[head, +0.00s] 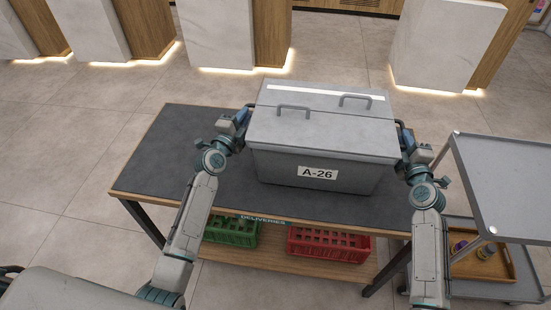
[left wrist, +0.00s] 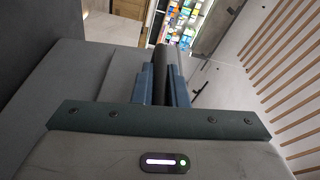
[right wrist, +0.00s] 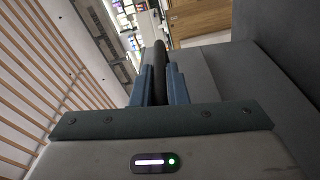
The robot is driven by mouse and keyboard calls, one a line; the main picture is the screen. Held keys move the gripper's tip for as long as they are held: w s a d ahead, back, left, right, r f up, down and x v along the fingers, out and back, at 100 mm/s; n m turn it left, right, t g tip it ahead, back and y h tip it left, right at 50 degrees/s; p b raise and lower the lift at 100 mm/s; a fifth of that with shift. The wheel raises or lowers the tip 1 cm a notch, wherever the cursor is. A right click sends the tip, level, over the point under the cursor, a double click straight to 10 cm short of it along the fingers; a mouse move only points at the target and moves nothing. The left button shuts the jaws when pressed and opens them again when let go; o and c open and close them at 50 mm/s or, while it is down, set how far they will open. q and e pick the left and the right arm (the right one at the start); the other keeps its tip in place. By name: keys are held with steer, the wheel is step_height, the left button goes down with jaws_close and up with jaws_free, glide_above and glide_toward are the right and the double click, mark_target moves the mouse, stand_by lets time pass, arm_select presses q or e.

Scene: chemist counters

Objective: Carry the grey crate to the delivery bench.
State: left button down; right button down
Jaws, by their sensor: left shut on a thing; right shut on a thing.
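The grey crate (head: 320,145) has a closed lid with two small handles and a label reading A-26. It is at the dark-topped delivery bench (head: 165,150), whose front edge reads DELIVERIES. The crate appears over the bench top; whether it touches the top is hard to tell. My left gripper (head: 243,115) is shut on the crate's left side handle, a dark bar between the fingers in the left wrist view (left wrist: 166,85). My right gripper (head: 408,140) is shut on the right side handle, also seen between the fingers in the right wrist view (right wrist: 155,85).
A green basket (head: 232,232) and a red basket (head: 328,244) stand on the bench's lower shelf. A grey trolley (head: 505,185) stands close at the right, with a wooden tray (head: 480,265) below. White counters (head: 218,35) line the back. The bench top left of the crate is clear.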

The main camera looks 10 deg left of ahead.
arm_select(q)
steer(key=shift+f, duration=0.1)
arm_select(e)
steer(key=shift+f, duration=0.1)
arm_select(q)
steer(key=c, duration=1.7)
jaws_free()
steer(key=shift+f, duration=0.15)
steer(key=shift+c, duration=0.2)
arm_select(e)
steer(key=c, duration=1.7)
jaws_free()
steer(key=shift+f, duration=0.15)
steer(key=shift+c, duration=0.2)
arm_select(q)
steer(key=o, duration=0.3)
steer(key=shift+s, duration=0.1)
arm_select(e)
steer(key=o, duration=0.3)
steer(key=shift+s, duration=0.1)
arm_select(q)
steer(key=shift+s, duration=0.15)
arm_select(e)
steer(key=shift+s+r, duration=0.15)
steer(key=shift+r, duration=0.05)
steer(key=shift+f, duration=0.1)
